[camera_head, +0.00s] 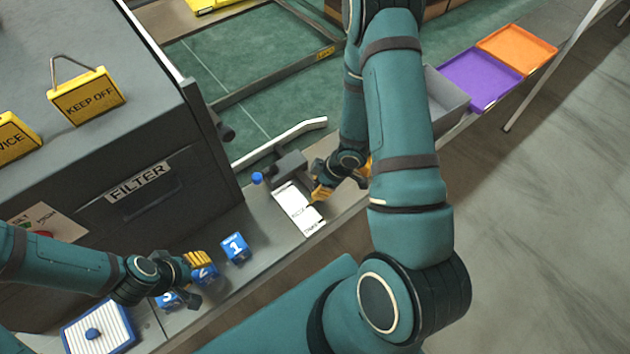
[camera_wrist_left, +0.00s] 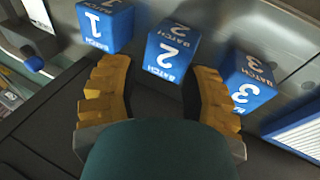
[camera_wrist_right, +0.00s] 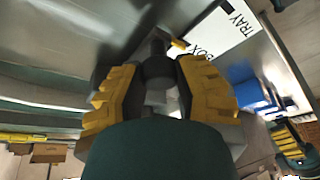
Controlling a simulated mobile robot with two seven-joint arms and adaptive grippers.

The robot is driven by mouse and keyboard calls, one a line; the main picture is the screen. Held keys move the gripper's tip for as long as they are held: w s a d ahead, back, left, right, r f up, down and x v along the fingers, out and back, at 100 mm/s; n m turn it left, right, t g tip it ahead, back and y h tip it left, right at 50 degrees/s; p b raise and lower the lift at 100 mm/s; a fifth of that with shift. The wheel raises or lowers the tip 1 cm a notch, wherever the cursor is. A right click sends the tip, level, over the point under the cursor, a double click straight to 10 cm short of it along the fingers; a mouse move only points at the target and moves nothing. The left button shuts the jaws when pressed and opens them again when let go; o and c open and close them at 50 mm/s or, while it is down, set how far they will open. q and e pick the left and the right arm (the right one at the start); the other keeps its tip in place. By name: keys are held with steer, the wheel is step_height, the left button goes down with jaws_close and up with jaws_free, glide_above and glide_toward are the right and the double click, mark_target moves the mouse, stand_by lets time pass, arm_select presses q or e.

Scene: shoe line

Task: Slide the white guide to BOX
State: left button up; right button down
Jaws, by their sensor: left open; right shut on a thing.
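The white guide (camera_head: 290,138) is a bent white bar reaching over the green belt, beside a grey block (camera_head: 289,164). A white label plate (camera_head: 292,204) lies in front of the block; its BOX and TRAY words also show on the plate in the right wrist view (camera_wrist_right: 226,32). My right gripper (camera_head: 322,192) is beside the plate. In the right wrist view, its fingers (camera_wrist_right: 160,95) are shut on a dark round knob (camera_wrist_right: 157,66) near the BOX word. My left gripper (camera_head: 200,272) is open, with the blue batch 2 block (camera_wrist_left: 172,52) just ahead of its fingers.
Blue batch blocks 1 (camera_head: 235,247) and 3 (camera_head: 168,299) stand beside batch 2. The dark FILTER machine (camera_head: 150,150) fills the left. Grey, purple (camera_head: 480,78) and orange (camera_head: 517,46) trays are at the upper right.

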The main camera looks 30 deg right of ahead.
steer(key=shift+s+a+f, duration=0.1)
arm_select(q)
steer(key=shift+w, duration=0.1)
arm_select(e)
steer(key=c, duration=0.6)
jaws_free()
steer(key=v, duration=1.2)
